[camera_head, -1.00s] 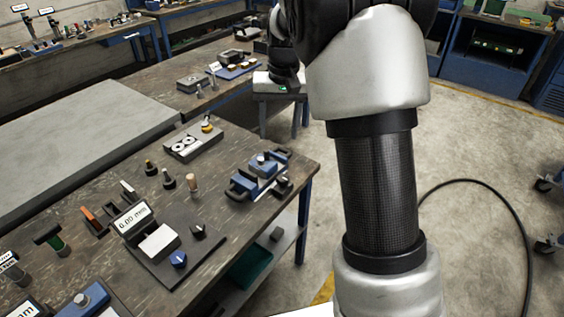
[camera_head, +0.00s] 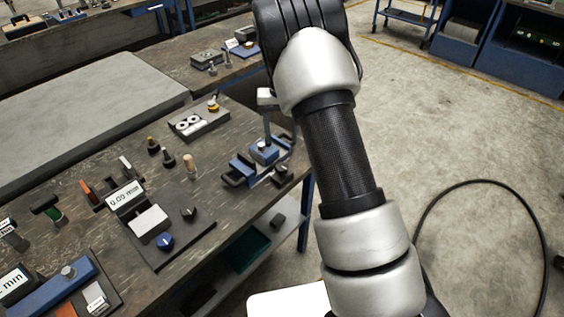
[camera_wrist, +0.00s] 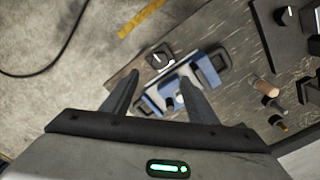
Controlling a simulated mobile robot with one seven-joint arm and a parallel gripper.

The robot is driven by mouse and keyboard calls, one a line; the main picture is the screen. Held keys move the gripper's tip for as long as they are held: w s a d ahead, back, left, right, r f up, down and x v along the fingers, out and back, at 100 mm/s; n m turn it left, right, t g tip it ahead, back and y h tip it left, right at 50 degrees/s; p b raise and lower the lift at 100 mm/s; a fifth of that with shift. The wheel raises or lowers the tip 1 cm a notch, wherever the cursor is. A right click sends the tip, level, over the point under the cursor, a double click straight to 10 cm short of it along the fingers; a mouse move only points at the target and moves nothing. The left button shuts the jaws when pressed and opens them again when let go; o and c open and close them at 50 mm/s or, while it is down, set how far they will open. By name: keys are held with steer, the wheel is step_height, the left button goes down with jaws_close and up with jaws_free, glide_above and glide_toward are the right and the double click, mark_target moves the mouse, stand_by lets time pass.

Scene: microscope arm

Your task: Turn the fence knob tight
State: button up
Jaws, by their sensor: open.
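A blue clamp-like fixture (camera_head: 240,172) sits near the right edge of the bench, with a blue block and a small knob on top. I cannot tell for certain which knob is the fence knob. My gripper (camera_wrist: 158,92) is open and empty above the fixture; in the head view my arm mostly hides it.
Another blue bar with a knob (camera_head: 68,271) is at the lower left. Open floor lies right of the bench.

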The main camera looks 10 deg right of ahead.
mark_target(282, 166)
step_height(282, 166, down, 13)
steer(key=shift+r+p, duration=0.2)
steer(key=shift+p, duration=0.15)
steer(key=c, duration=1.1)
steer(key=shift+o, duration=0.2)
